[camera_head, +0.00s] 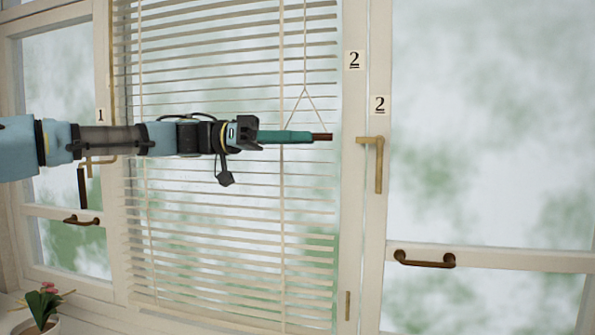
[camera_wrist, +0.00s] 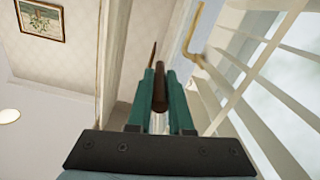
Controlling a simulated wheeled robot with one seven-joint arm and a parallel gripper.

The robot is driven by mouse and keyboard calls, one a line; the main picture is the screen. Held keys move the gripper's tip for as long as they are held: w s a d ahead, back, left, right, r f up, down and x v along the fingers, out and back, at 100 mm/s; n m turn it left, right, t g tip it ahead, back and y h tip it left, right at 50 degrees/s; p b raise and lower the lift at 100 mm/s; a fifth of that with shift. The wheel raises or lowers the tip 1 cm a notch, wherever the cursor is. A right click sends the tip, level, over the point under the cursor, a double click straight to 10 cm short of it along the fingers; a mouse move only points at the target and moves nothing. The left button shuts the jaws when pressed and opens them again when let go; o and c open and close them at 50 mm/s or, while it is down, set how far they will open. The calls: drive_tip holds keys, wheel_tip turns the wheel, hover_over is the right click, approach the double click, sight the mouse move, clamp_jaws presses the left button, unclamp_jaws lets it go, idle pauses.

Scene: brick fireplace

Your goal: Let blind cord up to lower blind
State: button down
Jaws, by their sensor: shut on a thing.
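A cream slatted blind (camera_head: 215,245) covers the middle window, its slats spread from the top of the view almost to the sill. Its pale cord (camera_head: 305,65) hangs at the right side and splits into two strands. The strands run down to a dark brown bar handle (camera_head: 322,136). My gripper (camera_head: 306,137) reaches in from the left, level, in front of the blind. Its teal fingers are shut on the handle, whose brown end sticks out to the right. In the wrist view the brown handle (camera_wrist: 160,92) sits between the fingers of my gripper (camera_wrist: 160,78); the cord is not clear there.
Window frames with brass handles (camera_head: 378,165) stand right of the handle. A brown pull (camera_head: 425,260) is lower right. A pink-flowered plant (camera_head: 43,300) stands at lower left. The wrist view shows slats (camera_wrist: 265,80) close at right and a wall picture (camera_wrist: 41,20).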

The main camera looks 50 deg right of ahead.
drive_tip(key=shift+r, duration=1.15)
drive_tip(key=c, duration=0.8)
unclamp_jaws()
drive_tip(key=shift+c, duration=0.2)
drive_tip(key=shift+f, duration=0.1)
drive_tip(key=b+v, duration=0.3)
drive_tip(key=v, duration=0.7)
drive_tip(key=shift+w+a, duration=0.15)
drive_tip(key=shift+w, duration=0.25)
